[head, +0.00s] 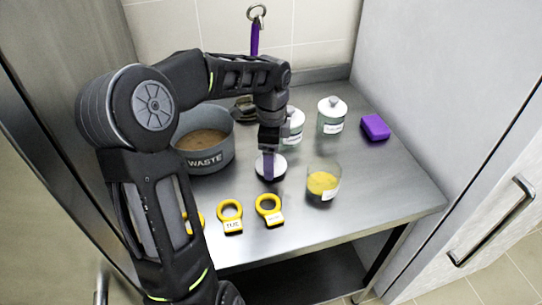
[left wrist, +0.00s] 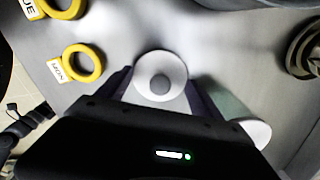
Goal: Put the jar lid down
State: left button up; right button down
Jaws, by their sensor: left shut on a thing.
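The jar lid (head: 278,171) is a white disc with a grey knob. It sits low over the steel counter, and I cannot tell whether it touches the surface. My left gripper (head: 268,168) points down and is shut on the lid. In the left wrist view the lid (left wrist: 160,66) lies between the two fingers of my left gripper (left wrist: 159,88). An uncovered clear jar (head: 323,185) with yellow contents stands to the right of the lid. My right gripper is not in view.
A grey WASTE pot (head: 205,160) stands left of the lid. Yellow tagged rings (head: 229,212) lie near the front edge. Two lidded jars (head: 331,116) and a purple block (head: 375,127) are behind and right. Bare counter (head: 385,185) lies right of the open jar.

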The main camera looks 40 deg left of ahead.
pick_arm(q)
jog(key=shift+f, duration=0.3)
jog(key=o, duration=1.3)
jog(key=shift+o, duration=0.2)
jog(key=shift+r, duration=0.15)
jog(key=shift+r, duration=0.3)
notch_tip(320, 180, up, 12)
jog(key=p, duration=0.1)
jog(key=shift+p, duration=0.35)
jog(key=shift+d, duration=0.1)
